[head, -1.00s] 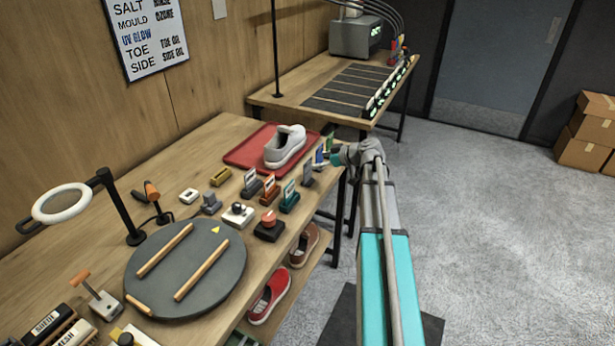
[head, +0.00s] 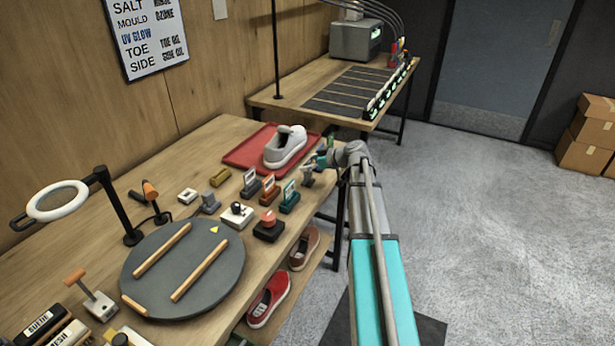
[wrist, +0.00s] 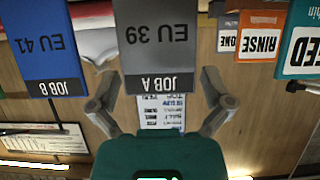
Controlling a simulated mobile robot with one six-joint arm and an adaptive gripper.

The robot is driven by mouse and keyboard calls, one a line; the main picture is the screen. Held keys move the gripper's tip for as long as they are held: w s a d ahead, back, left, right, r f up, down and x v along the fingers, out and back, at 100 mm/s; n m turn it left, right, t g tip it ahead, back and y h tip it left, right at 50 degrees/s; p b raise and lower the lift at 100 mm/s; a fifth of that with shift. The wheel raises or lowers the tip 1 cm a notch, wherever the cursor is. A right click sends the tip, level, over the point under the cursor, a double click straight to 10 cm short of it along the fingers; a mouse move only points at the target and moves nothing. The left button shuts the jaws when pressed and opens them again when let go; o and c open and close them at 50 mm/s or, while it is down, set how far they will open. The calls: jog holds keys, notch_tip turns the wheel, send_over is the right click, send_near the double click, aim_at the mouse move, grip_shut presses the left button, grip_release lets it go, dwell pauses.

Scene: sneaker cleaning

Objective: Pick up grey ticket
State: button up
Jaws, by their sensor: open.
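The grey ticket (wrist: 158,40), marked EU 39 and JOB A, appears upside down in the wrist view. My gripper (wrist: 158,82) is open, with one finger on each side of the ticket's JOB A end. I cannot tell whether the fingers touch it. In the head view, the grey ticket (head: 307,171) stands near the right edge of the bench, and my gripper (head: 319,161) is close beside it.
A blue ticket (wrist: 42,45), marked EU 41 and JOB B, is close on the left. An orange RINSE card (wrist: 260,40) and a teal card (wrist: 302,50) are on the right. A red tray (head: 243,155) holds a white shoe (head: 285,147) behind.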

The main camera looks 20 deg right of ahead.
jog(key=c, duration=0.7)
jog(key=shift+r, duration=0.15)
notch_tip(320, 180, up, 2)
jog(key=shift+r+p, duration=0.1)
jog(key=shift+p, duration=1.1)
jog(key=s+d+r+p, duration=0.1)
jog(key=s+r+p, duration=0.2)
jog(key=s, duration=0.1)
jog(key=s+d+r+p, duration=0.1)
jog(key=s+r+p, duration=0.3)
jog(key=s, duration=0.1)
jog(key=s+d+r+p, duration=0.1)
jog(key=s+r+p, duration=0.2)
jog(key=s, duration=0.1)
jog(key=shift+s+d+r+p, duration=0.2)
jog(key=shift+s+r+p, duration=0.05)
jog(key=shift+s+p, duration=0.05)
